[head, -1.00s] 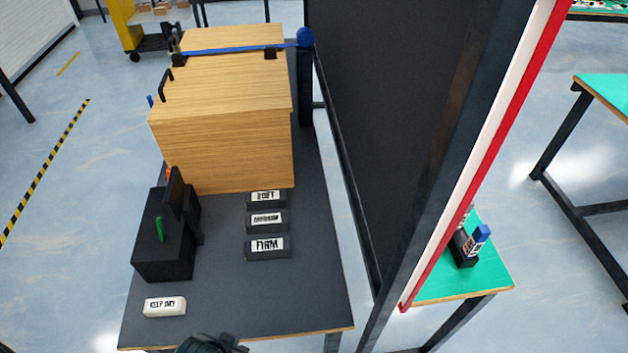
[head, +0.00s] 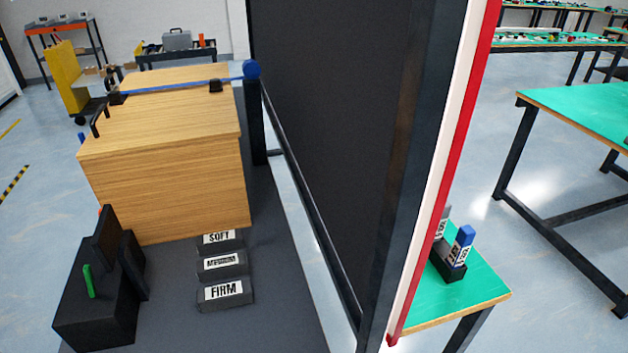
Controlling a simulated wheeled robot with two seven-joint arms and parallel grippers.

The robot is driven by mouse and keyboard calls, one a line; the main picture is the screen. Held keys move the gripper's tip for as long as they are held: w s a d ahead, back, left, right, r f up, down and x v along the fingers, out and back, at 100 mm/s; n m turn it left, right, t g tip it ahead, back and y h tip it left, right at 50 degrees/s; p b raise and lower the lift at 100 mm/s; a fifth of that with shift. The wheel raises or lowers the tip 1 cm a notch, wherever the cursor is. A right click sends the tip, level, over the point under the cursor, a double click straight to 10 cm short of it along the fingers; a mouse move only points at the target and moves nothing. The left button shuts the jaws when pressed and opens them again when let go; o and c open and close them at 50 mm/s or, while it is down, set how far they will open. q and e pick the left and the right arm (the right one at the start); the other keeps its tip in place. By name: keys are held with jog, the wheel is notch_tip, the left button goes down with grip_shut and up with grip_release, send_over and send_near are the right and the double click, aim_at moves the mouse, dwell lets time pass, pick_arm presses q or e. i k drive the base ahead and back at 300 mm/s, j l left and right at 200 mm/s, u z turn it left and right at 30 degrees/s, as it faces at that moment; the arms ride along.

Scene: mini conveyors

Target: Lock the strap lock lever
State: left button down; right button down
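A blue strap (head: 180,83) runs across the top of a wooden box (head: 165,185) on the dark table. It passes a small black block (head: 216,86) and ends at a blue round knob (head: 251,69) on a dark post at the right. A black fitting (head: 116,97) sits at the strap's left end, with a black handle (head: 98,122) on the box just below it. I cannot clearly make out which part is the lock lever or how it is set. Neither of my grippers is in view.
A black box with a green lever (head: 89,281) stands at the table's front left. Blocks marked SOFT, MEDIUM and FIRM (head: 224,292) lie beside it. A tall dark panel (head: 335,130) with a red and white edge closes off the table's right side. Green-topped tables (head: 590,110) stand beyond.

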aim_at(88, 276)
jog(key=k+j+z, duration=0.1)
jog(key=j, duration=0.5)
jog(key=k+j+z, duration=0.15)
jog(key=j, duration=0.45)
jog(key=k+j+z, duration=0.1)
jog(key=j, duration=0.5)
jog(key=k+j+z, duration=0.1)
jog(key=k+j, duration=0.2)
jog(key=j, duration=0.25)
jog(key=k+j+z, duration=0.1)
jog(key=k+j, duration=0.15)
jog(key=j, duration=0.3)
jog(key=k+j+z, duration=0.15)
jog(key=j, duration=0.4)
jog(key=k+j+z, duration=0.1)
jog(key=k+j, duration=0.25)
jog(key=j, duration=0.15)
jog(key=k+j+z, duration=0.1)
jog(key=k+j, duration=0.15)
jog(key=j, duration=0.25)
